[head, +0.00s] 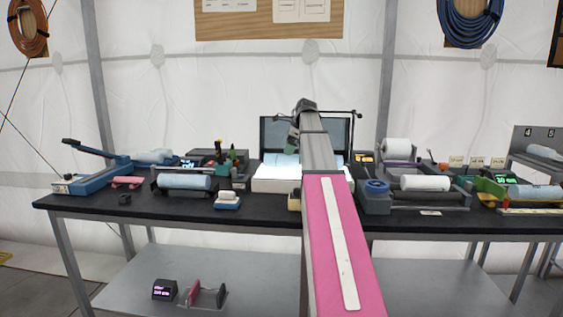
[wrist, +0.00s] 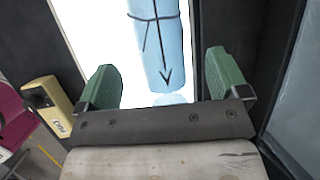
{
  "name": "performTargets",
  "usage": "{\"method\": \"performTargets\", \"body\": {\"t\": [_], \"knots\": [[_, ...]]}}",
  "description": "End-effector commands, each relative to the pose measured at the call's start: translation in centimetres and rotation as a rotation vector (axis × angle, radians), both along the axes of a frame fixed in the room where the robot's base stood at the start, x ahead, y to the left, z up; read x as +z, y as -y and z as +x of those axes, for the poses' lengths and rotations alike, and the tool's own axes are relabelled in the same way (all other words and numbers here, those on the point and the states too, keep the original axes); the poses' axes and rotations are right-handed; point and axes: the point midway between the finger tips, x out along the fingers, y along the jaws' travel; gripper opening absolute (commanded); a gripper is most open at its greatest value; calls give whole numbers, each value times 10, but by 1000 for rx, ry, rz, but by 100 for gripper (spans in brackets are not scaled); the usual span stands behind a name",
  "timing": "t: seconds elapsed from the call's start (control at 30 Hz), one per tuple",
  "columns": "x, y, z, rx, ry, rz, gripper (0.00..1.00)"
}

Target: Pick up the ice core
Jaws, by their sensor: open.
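A pale blue ice core (wrist: 160,45), a cylinder with a black ring line and a black arrow, lies on a bright white light panel (wrist: 95,35) in the wrist view. My gripper (wrist: 160,78) is open, with one green finger on each side of the core's near end in the picture. No contact with the core shows, and I cannot tell how far above it the fingers are.
Other pale blue cylinders lie on a cradle (head: 183,182) to the left and a stand (head: 527,192) at far right. A blue lever tool (head: 95,178) stands at the bench's left. A yellow block (wrist: 47,101) sits left of my gripper. The black bench (head: 262,215) is crowded.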

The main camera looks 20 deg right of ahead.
Motion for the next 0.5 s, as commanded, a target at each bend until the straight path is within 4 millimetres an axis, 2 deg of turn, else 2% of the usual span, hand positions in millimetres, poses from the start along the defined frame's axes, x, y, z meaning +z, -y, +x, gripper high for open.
{"method": "performTargets", "body": {"t": [0.03, 0.27, 0.5], "knots": [[-7, -2, 2, 0, -1, 0, 93], [-19, -7, 6, 1, -1, 0, 93], [-48, -19, 14, 1, -1, 0, 93]]}}
